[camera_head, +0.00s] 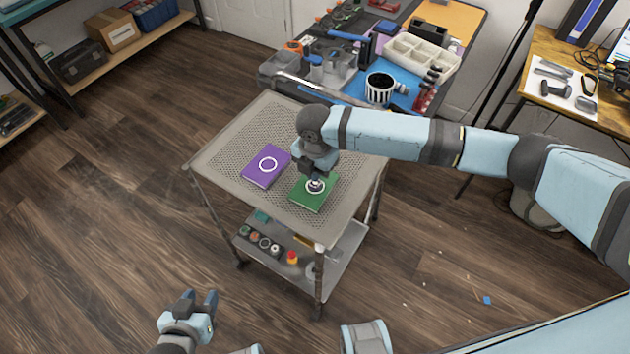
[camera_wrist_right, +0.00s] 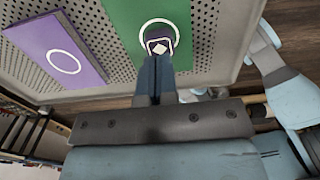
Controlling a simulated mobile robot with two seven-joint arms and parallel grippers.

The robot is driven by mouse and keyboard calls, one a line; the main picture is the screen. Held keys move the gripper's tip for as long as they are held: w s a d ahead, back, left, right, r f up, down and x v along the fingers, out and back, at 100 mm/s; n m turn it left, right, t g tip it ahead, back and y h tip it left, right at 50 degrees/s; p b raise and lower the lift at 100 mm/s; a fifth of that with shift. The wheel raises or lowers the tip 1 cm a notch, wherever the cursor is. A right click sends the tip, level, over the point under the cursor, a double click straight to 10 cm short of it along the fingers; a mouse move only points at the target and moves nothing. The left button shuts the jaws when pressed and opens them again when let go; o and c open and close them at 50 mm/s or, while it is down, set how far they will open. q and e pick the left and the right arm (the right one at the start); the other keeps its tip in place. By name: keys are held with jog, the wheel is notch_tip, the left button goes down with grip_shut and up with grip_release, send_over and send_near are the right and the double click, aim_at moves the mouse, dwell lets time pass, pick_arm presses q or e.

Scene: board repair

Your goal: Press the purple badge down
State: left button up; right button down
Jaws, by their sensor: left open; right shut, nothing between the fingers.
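The purple badge (camera_wrist_right: 160,42), small with a white diamond mark, sits inside the white ring on the green pad (camera_wrist_right: 120,35) in the right wrist view. In the head view the badge (camera_head: 315,184) is small and partly hidden by my right gripper (camera_head: 319,174). The fingers of my right gripper are shut with nothing between them, and their tips (camera_wrist_right: 160,57) overlap the badge's near edge; I cannot tell whether they touch it. My left gripper (camera_head: 200,297) is open and empty, low in front of the cart, far from the badge.
A purple pad (camera_head: 267,166) with an empty white ring lies left of the green pad on the perforated cart top (camera_head: 232,150). The cart's lower shelf (camera_head: 330,268) holds several small parts. A cluttered workbench (camera_head: 345,50) stands behind the cart. The floor to the left is clear.

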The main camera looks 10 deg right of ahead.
pick_arm(q)
jog(key=shift+a+f, duration=0.15)
pick_arm(e)
jog(key=shift+f, duration=0.25)
pick_arm(q)
jog(key=shift+f+b, duration=0.15)
jog(key=shift+b, duration=0.15)
pick_arm(e)
jog(key=shift+f, duration=0.9)
pick_arm(q)
jog(key=shift+d, duration=0.2)
pick_arm(e)
jog(key=shift+f, duration=0.35)
jog(key=shift+s, duration=0.1)
notch_tip(320, 180, up, 2)
jog(key=shift+p, duration=1.15)
notch_tip(320, 180, up, 2)
jog(key=shift+r+p, duration=0.1)
jog(key=shift+p, duration=0.95)
notch_tip(320, 180, up, 4)
jog(key=p, duration=0.4)
pick_arm(q)
notch_tip(320, 180, up, 7)
jog(key=shift+s+a+f+m, duration=0.15)
jog(key=shift+s+a+m, duration=0.15)
jog(key=shift+a+m, duration=0.1)
